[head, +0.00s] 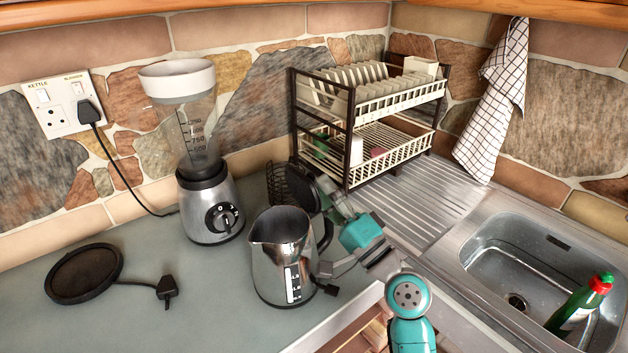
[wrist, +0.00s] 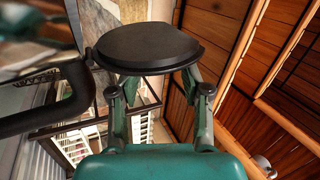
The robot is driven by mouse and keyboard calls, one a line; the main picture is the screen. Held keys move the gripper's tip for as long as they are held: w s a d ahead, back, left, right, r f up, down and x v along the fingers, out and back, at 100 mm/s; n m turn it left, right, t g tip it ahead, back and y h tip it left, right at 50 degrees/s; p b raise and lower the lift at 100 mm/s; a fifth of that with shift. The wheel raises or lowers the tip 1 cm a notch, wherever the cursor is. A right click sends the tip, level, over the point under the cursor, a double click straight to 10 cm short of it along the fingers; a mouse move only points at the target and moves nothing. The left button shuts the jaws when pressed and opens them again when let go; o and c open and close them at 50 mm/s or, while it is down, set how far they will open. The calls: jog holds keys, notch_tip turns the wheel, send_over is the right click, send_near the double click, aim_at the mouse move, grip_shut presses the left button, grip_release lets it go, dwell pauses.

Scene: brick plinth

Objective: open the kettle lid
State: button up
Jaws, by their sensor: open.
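The metal kettle (head: 275,262) stands on the counter in the head view, its open top showing the inside. Its round black lid (head: 304,194) is raised and tilted up at the back right of the rim. In the wrist view the lid (wrist: 148,46) is a dark disc in front of the fingertips, and the black handle (wrist: 45,105) is at the left. My gripper (head: 334,197) is open, just right of the lid. In the wrist view my gripper (wrist: 160,85) has its fingers apart, with the tips partly hidden by the lid; I cannot tell whether they touch it.
A blender (head: 210,205) stands behind and left of the kettle. A round black base (head: 84,274) with a loose plug (head: 167,291) lies at the left. A dish rack (head: 349,145) is behind my gripper. The sink (head: 480,262) and a green bottle (head: 577,312) are at the right.

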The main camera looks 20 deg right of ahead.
jog(key=v, duration=0.8)
jog(key=shift+w, duration=0.1)
jog(key=s+a+f+g+h, duration=0.15)
jog(key=s+f+h, duration=0.25)
jog(key=s+f, duration=0.45)
jog(key=s+f+g+h, duration=0.35)
jog(key=s+f, duration=0.25)
jog(key=f, duration=0.6)
jog(key=s+a+f+n+g+h, duration=0.1)
jog(key=s+n, duration=1)
jog(key=s, duration=1.2)
jog(key=shift+a+f+n+g, duration=0.3)
jog(key=shift+a+f, duration=0.2)
jog(key=shift+a, duration=0.1)
jog(key=shift+s, duration=0.15)
